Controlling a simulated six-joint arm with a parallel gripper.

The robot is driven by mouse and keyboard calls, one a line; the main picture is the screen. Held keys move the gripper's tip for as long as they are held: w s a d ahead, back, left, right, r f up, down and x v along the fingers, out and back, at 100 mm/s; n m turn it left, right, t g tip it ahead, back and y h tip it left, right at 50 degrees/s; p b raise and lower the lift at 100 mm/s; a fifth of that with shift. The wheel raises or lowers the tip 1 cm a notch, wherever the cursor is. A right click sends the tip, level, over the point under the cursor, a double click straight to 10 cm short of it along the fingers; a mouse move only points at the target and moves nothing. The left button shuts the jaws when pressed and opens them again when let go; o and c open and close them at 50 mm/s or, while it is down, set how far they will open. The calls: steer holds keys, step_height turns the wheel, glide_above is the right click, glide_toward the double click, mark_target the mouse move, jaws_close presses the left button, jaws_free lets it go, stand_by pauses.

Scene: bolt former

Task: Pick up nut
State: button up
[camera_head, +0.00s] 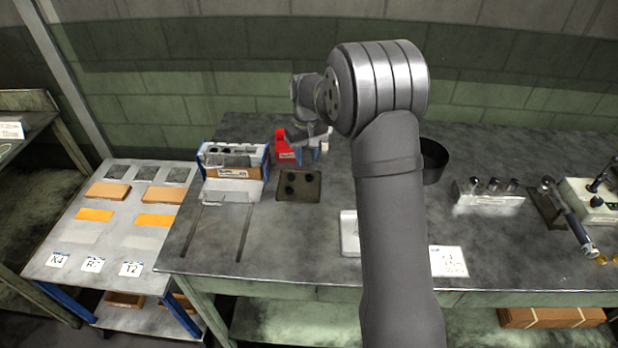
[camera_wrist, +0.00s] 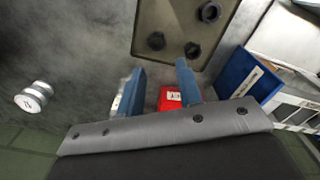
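Three dark nuts lie on a brown square tray (camera_head: 312,196). In the wrist view the tray (camera_wrist: 180,14) is at the top, with one nut (camera_wrist: 209,12) near its right side, another nut (camera_wrist: 157,41) at lower left and a third nut (camera_wrist: 192,50) near the lower edge. My gripper (camera_wrist: 160,66) has two blue fingers spread apart, with nothing held between them. Its tips point toward the tray edge. In the head view my gripper (camera_head: 319,151) is above the back of the bench, behind the tray and beside a red bin (camera_head: 285,147).
The red bin (camera_wrist: 170,97) shows between my fingers. A blue-sided box (camera_head: 234,160) stands left of the tray, and a dark round container (camera_head: 434,160) right of my arm. A silver knob-like part (camera_wrist: 33,97) lies at left in the wrist view. Bench space between is clear.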

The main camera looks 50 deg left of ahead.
mark_target(308, 175)
steer(key=f, duration=0.2)
steer(key=d+f, duration=0.1)
steer(key=f, duration=0.1)
steer(key=shift+s+f, duration=0.1)
steer(key=shift+f, duration=0.55)
jaws_close()
steer(key=shift+r, duration=0.1)
